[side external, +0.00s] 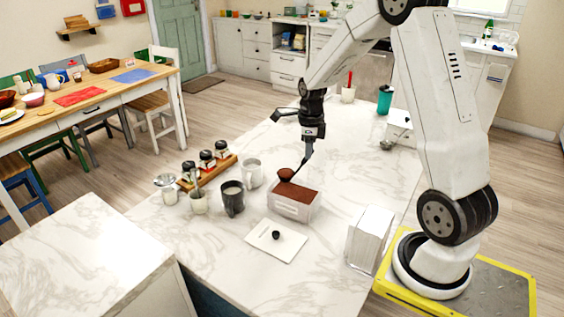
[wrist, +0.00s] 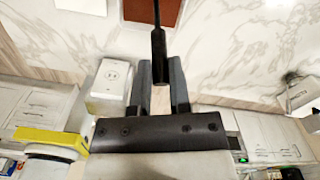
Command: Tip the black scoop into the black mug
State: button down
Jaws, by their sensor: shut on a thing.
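My gripper (side external: 312,133) is shut on the handle of the black scoop (side external: 304,157), above the counter. The scoop hangs down to the left, and its bowl, heaped with brown powder (side external: 285,174), is over the left back edge of a clear container of brown powder (side external: 292,210). Whether bowl and container touch, I cannot tell. The black mug (side external: 232,203) stands upright to the left of the container, with something pale inside. In the wrist view my gripper (wrist: 160,85) holds the dark handle (wrist: 158,42); the bowl is out of frame.
A wooden rack with jars (side external: 208,164) and small glass vessels (side external: 199,203) are farther left. A white tray with a black knob (side external: 262,247) lies in front; a white box (side external: 370,238) stands right.

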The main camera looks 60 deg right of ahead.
jog(key=w+a+r+n, duration=0.1)
jog(key=w+a+n, duration=0.1)
jog(key=w+n, duration=0.95)
jog(key=w+a+r+n, duration=0.1)
jog(key=w+a+n, duration=0.1)
jog(key=w+n, duration=0.95)
jog(key=w+a+n, duration=0.4)
jog(key=a+n, duration=0.1)
jog(key=n, duration=0.4)
jog(key=shift+w+a+n, duration=0.25)
jog(key=shift+w+n, duration=0.05)
jog(key=shift+w, duration=0.1)
jog(key=shift+f, duration=0.3)
notch_tip(320, 180, down, 2)
jog(key=shift+a+f, duration=0.1)
jog(key=shift+f, duration=0.05)
jog(key=shift+a+h, duration=0.1)
jog(key=shift+h, duration=0.2)
jog(key=shift+s+a+r+t, duration=0.1)
jog(key=shift+s+r+t, duration=0.1)
jog(key=shift+t, duration=0.1)
